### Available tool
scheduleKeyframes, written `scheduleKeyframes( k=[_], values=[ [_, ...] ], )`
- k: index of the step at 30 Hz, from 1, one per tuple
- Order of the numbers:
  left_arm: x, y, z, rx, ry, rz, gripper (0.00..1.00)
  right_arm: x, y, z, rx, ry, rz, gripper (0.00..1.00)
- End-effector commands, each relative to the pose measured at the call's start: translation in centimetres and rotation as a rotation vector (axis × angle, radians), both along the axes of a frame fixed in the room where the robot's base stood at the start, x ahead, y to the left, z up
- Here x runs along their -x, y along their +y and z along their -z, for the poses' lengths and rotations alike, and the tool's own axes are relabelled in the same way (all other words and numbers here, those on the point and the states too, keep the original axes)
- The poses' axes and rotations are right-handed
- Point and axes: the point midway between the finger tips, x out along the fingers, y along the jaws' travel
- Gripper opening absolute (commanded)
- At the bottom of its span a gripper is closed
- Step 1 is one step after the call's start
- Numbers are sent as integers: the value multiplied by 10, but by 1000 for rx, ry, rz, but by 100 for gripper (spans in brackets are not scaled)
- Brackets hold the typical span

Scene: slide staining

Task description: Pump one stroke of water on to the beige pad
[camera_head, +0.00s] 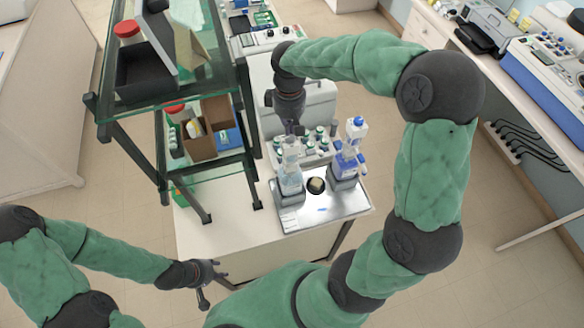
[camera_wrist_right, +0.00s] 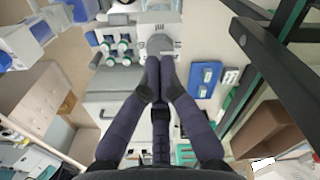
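The beige pad (camera_head: 316,185) sits in a small dark round holder on a metal tray (camera_head: 338,206). A clear pump bottle (camera_head: 290,178) stands at the tray's left, and a second bottle with blue parts (camera_head: 345,163) stands at its right. I cannot read which holds water. My right gripper (camera_head: 294,130) points down just above the clear bottle's top; I cannot tell if they touch. In the right wrist view its fingers (camera_wrist_right: 160,62) are together with nothing visible between them. My left gripper (camera_head: 216,284) is open and empty, low in front of the table.
Several small green-capped bottles (camera_head: 318,140) stand behind the tray. A glass-shelved rack (camera_head: 205,166) with boxes rises close on the left of the right gripper. The white table (camera_head: 225,232) is clear at front left. A bench with instruments (camera_head: 545,75) stands far right.

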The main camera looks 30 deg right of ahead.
Motion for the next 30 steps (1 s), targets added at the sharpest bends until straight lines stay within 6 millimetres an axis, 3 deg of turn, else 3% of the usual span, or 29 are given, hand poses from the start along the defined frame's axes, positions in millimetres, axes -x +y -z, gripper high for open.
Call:
scheduleKeyframes(
  k=[30],
  values=[
    [0,0,16,0,0,0,40,0,0,22,0,0,0,0]
  ],
)
